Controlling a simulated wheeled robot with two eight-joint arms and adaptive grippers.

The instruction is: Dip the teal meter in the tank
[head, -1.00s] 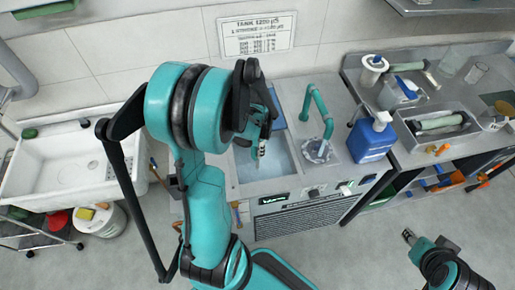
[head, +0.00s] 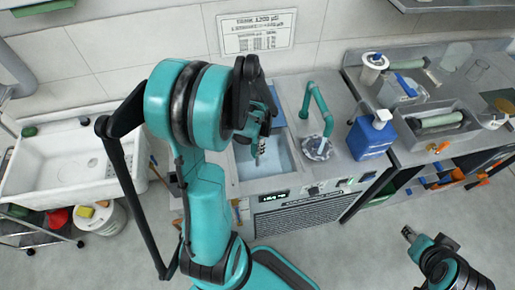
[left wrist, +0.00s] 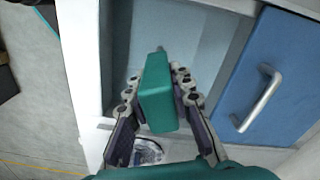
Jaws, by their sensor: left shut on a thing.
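My left gripper (left wrist: 158,112) is shut on the teal meter (left wrist: 158,92), a teal block with a small grey tip at its far end. In the left wrist view the meter is over the tank (left wrist: 205,50), a pale basin with bluish liquid. I cannot tell whether the tip touches the liquid. In the head view my left gripper (head: 258,150) points down over the tank (head: 283,165), and the meter is mostly hidden. My right gripper (head: 408,234) is at the lower right, away from the tank; its jaws are too small to read.
A blue panel with a silver handle (left wrist: 258,100) lies beside the basin. A teal pipe (head: 318,100) rises right of the tank, near a blue bottle (head: 371,137). A white sink (head: 60,165) stands left. A side counter at right holds trays and jars.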

